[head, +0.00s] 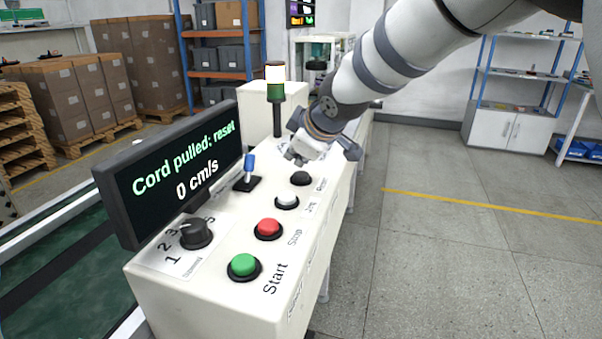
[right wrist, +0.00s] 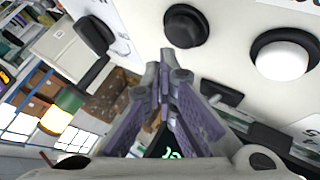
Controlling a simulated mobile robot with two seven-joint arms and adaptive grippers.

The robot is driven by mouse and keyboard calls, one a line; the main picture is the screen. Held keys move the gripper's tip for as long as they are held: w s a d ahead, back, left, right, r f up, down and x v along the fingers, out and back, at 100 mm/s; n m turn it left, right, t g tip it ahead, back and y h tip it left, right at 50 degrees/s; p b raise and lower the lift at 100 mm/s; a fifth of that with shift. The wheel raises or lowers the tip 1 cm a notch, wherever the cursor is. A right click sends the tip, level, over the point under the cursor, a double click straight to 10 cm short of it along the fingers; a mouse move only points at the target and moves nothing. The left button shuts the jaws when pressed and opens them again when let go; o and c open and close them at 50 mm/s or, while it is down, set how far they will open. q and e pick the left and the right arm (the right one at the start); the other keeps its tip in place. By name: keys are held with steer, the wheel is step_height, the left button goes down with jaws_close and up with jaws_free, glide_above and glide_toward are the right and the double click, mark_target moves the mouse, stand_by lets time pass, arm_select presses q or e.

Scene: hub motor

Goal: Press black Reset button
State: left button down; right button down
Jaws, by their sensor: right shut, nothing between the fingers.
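The black Reset button (head: 300,178) sits on the top of the white control box, last in a row of buttons, and its label is partly legible. It also shows in the right wrist view (right wrist: 187,25), at the top middle. My right gripper (head: 293,158) is just above and beyond the black button in the head view. In the right wrist view its purple-grey fingers (right wrist: 167,62) are together and empty, with their tips just below the button in the picture. No contact with the button shows. My left gripper is not in view.
On the white box (head: 200,290) are a white button (head: 287,202), a red Stop button (head: 268,229), a green Start button (head: 243,266), a dark dial (head: 196,233) and a blue-handled switch (head: 250,168). A display (head: 175,175) reads "Cord pulled: reset, 0 cm/s". A signal light (head: 275,85) stands behind.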

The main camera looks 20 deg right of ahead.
mark_target(298, 174)
stand_by(0.8)
steer(key=shift+f, duration=0.45)
steer(key=shift+f, duration=0.65)
stand_by(0.7)
steer(key=shift+r, duration=1.05)
steer(key=shift+r, duration=0.1)
steer(key=shift+r, duration=2.45)
